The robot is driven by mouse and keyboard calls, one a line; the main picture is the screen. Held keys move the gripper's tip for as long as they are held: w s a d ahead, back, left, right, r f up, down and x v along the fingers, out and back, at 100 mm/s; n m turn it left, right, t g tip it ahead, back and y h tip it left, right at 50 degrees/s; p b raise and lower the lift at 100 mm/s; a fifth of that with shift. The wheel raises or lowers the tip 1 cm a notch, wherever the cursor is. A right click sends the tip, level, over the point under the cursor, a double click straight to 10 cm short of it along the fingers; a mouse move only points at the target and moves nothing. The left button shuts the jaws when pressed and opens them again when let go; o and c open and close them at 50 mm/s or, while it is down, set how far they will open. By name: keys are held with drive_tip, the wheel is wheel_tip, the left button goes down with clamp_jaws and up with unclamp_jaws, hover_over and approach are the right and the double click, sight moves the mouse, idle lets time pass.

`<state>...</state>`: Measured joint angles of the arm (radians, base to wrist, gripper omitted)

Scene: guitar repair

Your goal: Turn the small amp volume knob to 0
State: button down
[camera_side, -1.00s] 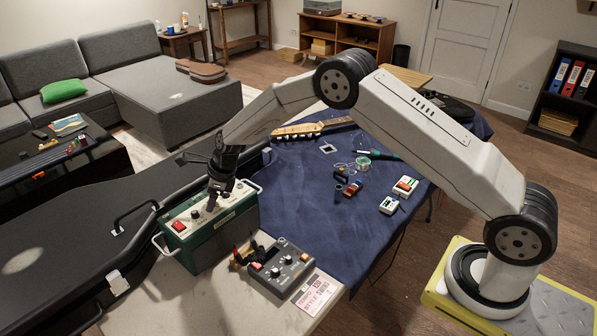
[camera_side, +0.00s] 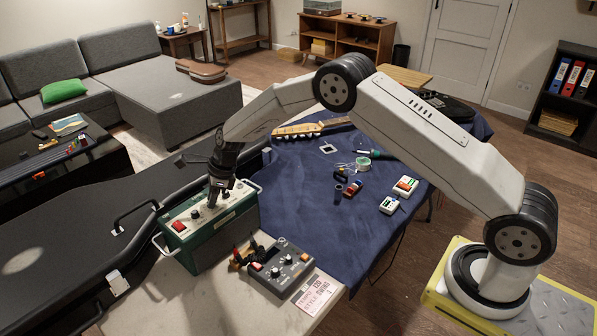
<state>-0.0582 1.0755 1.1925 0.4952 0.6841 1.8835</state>
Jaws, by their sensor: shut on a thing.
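The small amp (camera_side: 212,238) is a green box with a pale top panel and metal handles, standing at the left end of the table. Its top panel carries a red switch (camera_side: 179,226) and dark knobs; one knob (camera_side: 195,214) shows clear to the left of my gripper. My gripper (camera_side: 212,203) points down onto the panel right of that knob. It is shut on a knob, which the fingers mostly hide. The knob's marks and setting are too small to read.
A grey pedal box (camera_side: 283,268) and a pink note (camera_side: 318,294) lie in front of the amp. A black guitar case (camera_side: 75,245) is to the left. A guitar neck (camera_side: 310,129), tape (camera_side: 363,163) and small boxes (camera_side: 405,186) lie on the blue cloth (camera_side: 300,215).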

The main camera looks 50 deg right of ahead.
sight(221, 198)
drive_tip(key=n+g, duration=0.1)
drive_tip(key=n, duration=0.1)
drive_tip(key=n+g, duration=0.1)
drive_tip(key=n, duration=0.2)
drive_tip(key=shift+w+y, duration=0.2)
drive_tip(key=shift+y, duration=0.2)
drive_tip(key=shift+w+n+g, duration=0.1)
drive_tip(key=shift+n+g, duration=0.6)
drive_tip(key=shift+n, duration=1.4)
drive_tip(key=c, duration=0.5)
unclamp_jaws()
drive_tip(key=shift+d+r, duration=0.1)
drive_tip(key=shift+r, duration=0.05)
drive_tip(key=shift+v, duration=3.85)
drive_tip(key=shift+r+n, duration=0.1)
drive_tip(key=shift+n, duration=0.2)
